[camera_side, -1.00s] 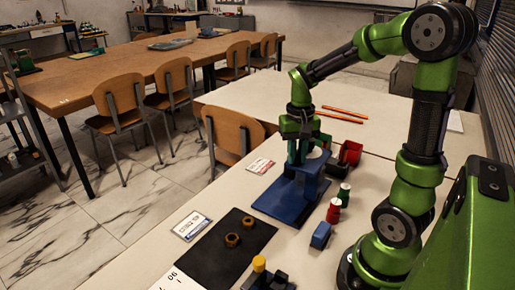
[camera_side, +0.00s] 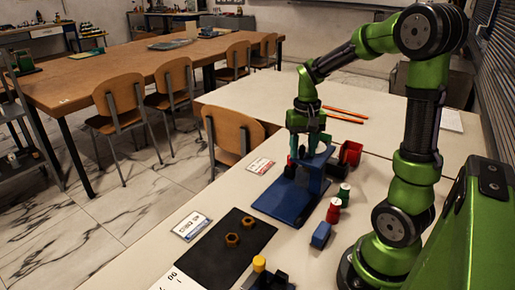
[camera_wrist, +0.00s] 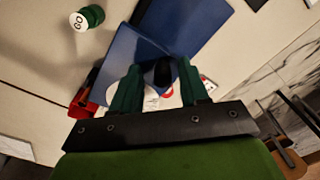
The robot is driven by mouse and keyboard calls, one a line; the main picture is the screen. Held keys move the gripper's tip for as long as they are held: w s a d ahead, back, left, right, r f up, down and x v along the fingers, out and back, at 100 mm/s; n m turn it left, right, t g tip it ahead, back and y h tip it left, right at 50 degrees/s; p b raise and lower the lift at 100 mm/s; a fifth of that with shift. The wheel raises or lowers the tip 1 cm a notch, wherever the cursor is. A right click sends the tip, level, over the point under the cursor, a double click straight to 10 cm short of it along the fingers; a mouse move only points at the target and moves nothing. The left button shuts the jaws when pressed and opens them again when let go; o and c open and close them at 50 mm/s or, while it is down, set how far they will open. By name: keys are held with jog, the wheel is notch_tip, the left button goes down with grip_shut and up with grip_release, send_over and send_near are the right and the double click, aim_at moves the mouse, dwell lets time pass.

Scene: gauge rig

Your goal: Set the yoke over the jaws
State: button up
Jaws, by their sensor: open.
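A blue stand (camera_side: 318,176) rises from a flat blue base plate (camera_side: 283,202) on the pale table. I cannot tell for sure which part is the yoke and which the jaws. My gripper (camera_side: 307,153) is at the top of the stand, pointing down. In the wrist view its two green fingers (camera_wrist: 160,68) are apart, with a dark rounded piece (camera_wrist: 163,74) showing between them over the blue stand (camera_wrist: 135,52). I cannot tell whether they touch it. A white disc with a red mark (camera_wrist: 168,95) lies partly hidden behind the fingers.
A red bin (camera_side: 350,153) stands close behind the stand. A black mat (camera_side: 228,250) holds two brass nuts. Orange rods (camera_side: 343,113) lie behind.

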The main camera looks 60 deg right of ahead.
notch_tip(320, 180, up, 17)
dwell(0.4)
jog(key=shift+f, duration=0.1)
jog(key=s+a+f+n+t+y, duration=0.1)
jog(key=s+a+f+n+t, duration=0.1)
jog(key=a, duration=0.8)
jog(key=s+a+f+n+t+y, duration=0.1)
jog(key=a+f+t, duration=0.4)
jog(key=a, duration=0.5)
jog(key=shift+s+f+n, duration=0.25)
jog(key=shift+s+n, duration=0.45)
jog(key=shift+n, duration=0.3)
jog(key=shift+o, duration=0.3)
